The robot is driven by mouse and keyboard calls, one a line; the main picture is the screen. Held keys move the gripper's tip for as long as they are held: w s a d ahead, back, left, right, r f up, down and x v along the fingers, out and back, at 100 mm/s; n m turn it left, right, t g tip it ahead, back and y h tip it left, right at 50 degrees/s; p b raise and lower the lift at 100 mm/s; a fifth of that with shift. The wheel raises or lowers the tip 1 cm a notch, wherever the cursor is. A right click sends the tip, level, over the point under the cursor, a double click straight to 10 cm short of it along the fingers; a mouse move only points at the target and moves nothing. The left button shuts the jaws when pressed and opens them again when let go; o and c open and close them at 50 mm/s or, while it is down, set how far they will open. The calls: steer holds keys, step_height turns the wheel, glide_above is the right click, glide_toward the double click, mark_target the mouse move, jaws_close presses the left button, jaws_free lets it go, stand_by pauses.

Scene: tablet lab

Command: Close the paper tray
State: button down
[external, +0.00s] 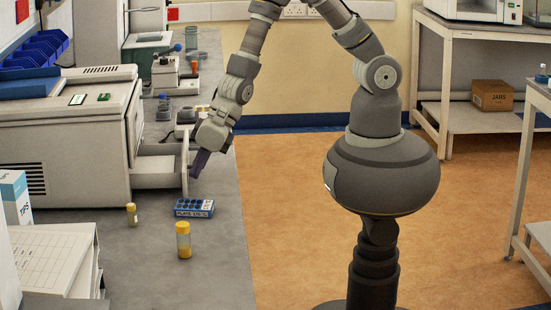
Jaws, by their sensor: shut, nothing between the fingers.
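The paper tray (158,165) is a pale drawer that sticks out to the right from the large grey-white machine (62,150) on the left bench. It stands open, with its upright front panel (184,172) clear of the machine's body. My gripper (196,172) points down just to the right of that front panel, on its outer side. Its dark fingers are shut and empty. I cannot tell whether the fingers touch the panel. Part of the tray's far side is hidden behind my wrist.
White paper trays (50,258) are at the front left. Small instruments (175,75) stand behind. The bench's right edge is close to my gripper.

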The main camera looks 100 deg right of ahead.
mark_target(158, 177)
steer(key=w+p, duration=0.4)
steer(key=w, duration=0.4)
steer(key=shift+w+r+p, duration=0.15)
steer(key=shift+p, duration=0.2)
steer(key=shift+w, duration=0.25)
